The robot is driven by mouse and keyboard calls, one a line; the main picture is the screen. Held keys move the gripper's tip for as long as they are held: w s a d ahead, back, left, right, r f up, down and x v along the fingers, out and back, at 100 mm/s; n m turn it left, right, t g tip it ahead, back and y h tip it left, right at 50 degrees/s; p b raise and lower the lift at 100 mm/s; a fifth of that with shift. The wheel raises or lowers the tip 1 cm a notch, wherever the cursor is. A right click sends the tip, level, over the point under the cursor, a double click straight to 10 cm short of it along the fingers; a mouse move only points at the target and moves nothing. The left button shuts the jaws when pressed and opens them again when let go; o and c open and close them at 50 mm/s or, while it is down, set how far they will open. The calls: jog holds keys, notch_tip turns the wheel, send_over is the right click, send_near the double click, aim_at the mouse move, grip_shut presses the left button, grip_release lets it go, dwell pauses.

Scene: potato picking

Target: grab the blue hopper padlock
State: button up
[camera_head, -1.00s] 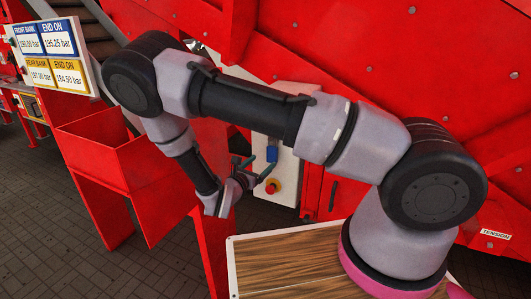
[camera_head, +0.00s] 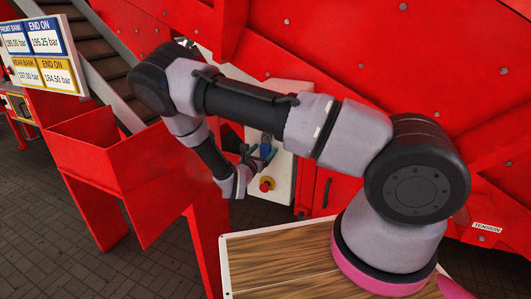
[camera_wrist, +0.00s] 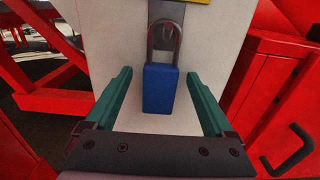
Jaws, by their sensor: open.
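The blue hopper padlock (camera_wrist: 160,89) hangs upright by its metal shackle on a pale panel (camera_wrist: 120,47) in the wrist view. My gripper (camera_wrist: 162,88) is open, with one green finger on each side of the padlock and a visible gap on both sides. Whether the fingers reach as deep as the padlock is hard to tell. In the head view the padlock (camera_head: 266,142) is a small blue patch on the panel, and my gripper (camera_head: 261,157) is right by it, partly covering that area.
A red emergency button on a yellow base (camera_head: 267,184) sits on the panel below the padlock. A red open-topped hopper (camera_head: 100,150) stands to the left. Red machine walls (camera_head: 340,60) surround the panel. A red door with a dark handle (camera_wrist: 288,150) is at right.

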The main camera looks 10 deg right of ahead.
jog(key=shift+w+d, duration=0.1)
grip_shut()
jog(key=shift+r, duration=0.15)
